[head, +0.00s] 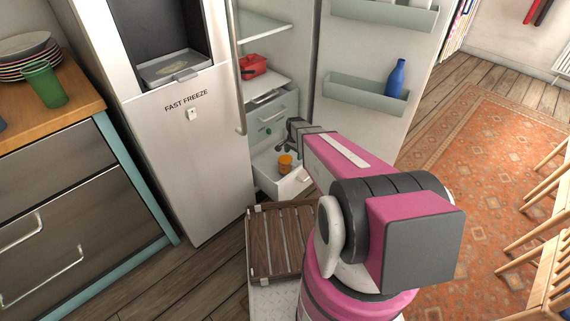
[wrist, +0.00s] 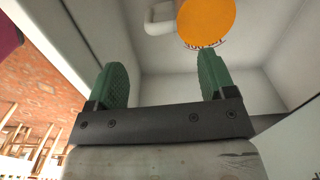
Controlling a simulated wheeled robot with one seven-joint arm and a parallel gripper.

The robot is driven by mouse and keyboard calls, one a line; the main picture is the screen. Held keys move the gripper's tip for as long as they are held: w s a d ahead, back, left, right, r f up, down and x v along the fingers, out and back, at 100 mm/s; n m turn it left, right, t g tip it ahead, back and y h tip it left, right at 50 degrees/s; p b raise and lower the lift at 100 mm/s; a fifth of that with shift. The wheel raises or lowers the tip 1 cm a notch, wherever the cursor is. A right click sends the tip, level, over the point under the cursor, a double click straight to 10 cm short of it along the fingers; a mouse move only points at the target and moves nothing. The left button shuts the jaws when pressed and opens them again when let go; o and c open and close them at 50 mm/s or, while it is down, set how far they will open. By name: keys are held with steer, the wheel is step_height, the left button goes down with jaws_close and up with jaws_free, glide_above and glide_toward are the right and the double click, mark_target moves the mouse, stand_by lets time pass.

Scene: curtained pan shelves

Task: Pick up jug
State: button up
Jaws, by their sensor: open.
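A small orange jug (head: 285,163) stands in the pulled-out lower drawer (head: 277,181) of the open fridge. In the wrist view an orange round surface, which looks like the jug (wrist: 207,20), is at the top, with a white looped piece beside it on the left; I cannot tell whether that piece belongs to the jug. My gripper (wrist: 163,72) is open, its two green fingers spread with nothing between them. In the head view my gripper (head: 284,146) is above and close to the jug, apart from it as far as shows.
The fridge door (head: 370,65) stands open on the right, with a blue bottle (head: 396,79) in its rack. A red pot (head: 253,66) sits on a shelf above the drawers. A slatted wooden tray (head: 277,242) is in front of the drawer. Drawer walls surround the jug.

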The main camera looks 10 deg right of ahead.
mark_target(294, 164)
step_height(294, 164, down, 10)
steer(key=shift+f, duration=0.25)
stand_by(0.4)
steer(key=shift+c, duration=0.3)
steer(key=c, duration=1.4)
steer(key=shift+o, duration=0.2)
steer(key=shift+r, duration=0.1)
